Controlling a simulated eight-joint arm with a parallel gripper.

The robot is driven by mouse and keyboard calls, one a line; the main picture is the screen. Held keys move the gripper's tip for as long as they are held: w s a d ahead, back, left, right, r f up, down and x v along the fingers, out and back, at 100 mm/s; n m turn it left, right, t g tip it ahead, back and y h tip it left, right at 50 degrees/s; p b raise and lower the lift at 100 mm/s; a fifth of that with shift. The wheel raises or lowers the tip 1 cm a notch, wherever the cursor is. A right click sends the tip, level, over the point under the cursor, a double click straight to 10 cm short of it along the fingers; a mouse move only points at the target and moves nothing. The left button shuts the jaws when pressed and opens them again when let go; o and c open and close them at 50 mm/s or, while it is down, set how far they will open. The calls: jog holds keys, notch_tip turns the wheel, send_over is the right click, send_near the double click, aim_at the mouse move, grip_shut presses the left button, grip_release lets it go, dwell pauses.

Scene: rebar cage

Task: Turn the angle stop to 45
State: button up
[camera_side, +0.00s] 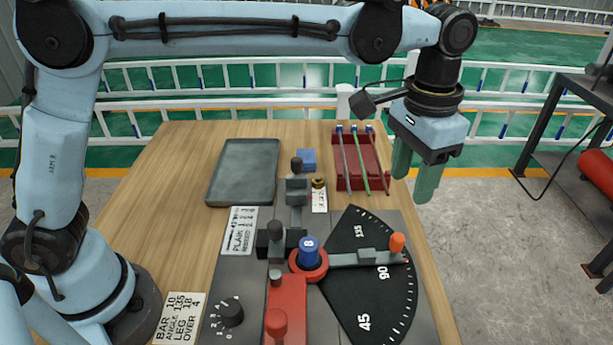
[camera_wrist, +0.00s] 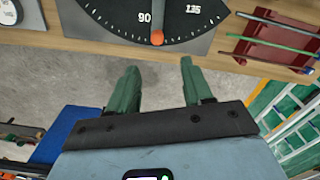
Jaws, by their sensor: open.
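The angle stop is a grey arm (camera_side: 355,258) with an orange knob (camera_side: 397,242), lying across a black dial plate (camera_side: 345,295) marked 45, 90 and 135. It points between 90 and 135, nearer 90. In the wrist view the orange knob (camera_wrist: 157,37) shows at the dial's rim just past 90. My gripper (camera_side: 413,192) has green fingers, apart and empty, pointing down. It is raised beyond the table's right edge, behind and above the knob. In the wrist view my gripper (camera_wrist: 159,66) points toward the knob with a gap between them.
A blue-capped pin (camera_side: 309,250) in a red ring stands at the dial's pivot, beside a red lever (camera_side: 280,320). A red rack (camera_side: 355,165) holds several rods behind the dial. A grey tray (camera_side: 243,172), a blue block (camera_side: 306,158) and a card (camera_side: 180,317) reading angle 135 are on the table.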

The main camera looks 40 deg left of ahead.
aim_at(399, 236)
jog(key=f, duration=1.2)
jog(key=shift+d+f, duration=0.15)
jog(key=shift+d, duration=0.15)
grip_shut()
